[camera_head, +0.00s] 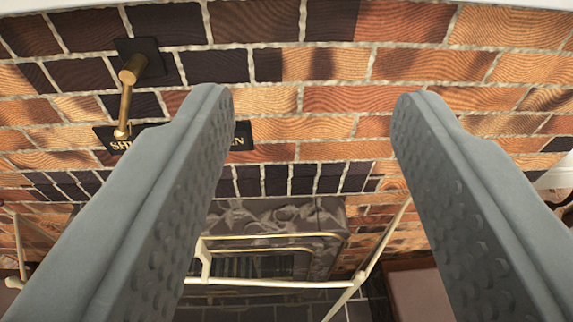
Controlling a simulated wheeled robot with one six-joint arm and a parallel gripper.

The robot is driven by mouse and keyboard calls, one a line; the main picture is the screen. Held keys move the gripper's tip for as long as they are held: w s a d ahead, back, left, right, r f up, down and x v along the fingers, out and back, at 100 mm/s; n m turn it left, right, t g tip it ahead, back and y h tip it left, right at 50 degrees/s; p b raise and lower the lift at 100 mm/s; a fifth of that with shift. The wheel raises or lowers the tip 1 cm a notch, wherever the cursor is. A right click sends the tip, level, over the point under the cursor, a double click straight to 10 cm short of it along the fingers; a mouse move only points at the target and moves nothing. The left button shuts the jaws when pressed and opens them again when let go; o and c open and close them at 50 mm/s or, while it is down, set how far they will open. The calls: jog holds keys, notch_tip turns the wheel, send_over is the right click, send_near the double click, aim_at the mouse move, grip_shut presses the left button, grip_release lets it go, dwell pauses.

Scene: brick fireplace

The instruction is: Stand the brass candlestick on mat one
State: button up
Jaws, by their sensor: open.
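My gripper (313,98) is open, with nothing between its two grey fingers, which point at the brick wall. I see no candlestick and no mat in this view. A brass lever (126,102) on a square black plate (150,56) is fixed to the wall at upper left, left of my left fingertip. Its arm hangs down to a black sign (240,137) with gold letters, partly hidden behind the left finger.
The brick wall (335,66) fills the upper view. Below is a dark fireplace surround (325,222) with a grate inside. A pale metal fender rail (270,284) runs in front of it. A brown-edged pale thing (422,290) is partly hidden at lower right.

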jog(key=s+a+f+y, duration=0.1)
jog(key=s+f, duration=0.4)
jog(key=f, duration=0.1)
jog(key=shift+s+a+f+n+t, duration=0.3)
jog(key=shift+s+a+t, duration=0.05)
jog(key=shift+s+t, duration=0.05)
dwell(0.8)
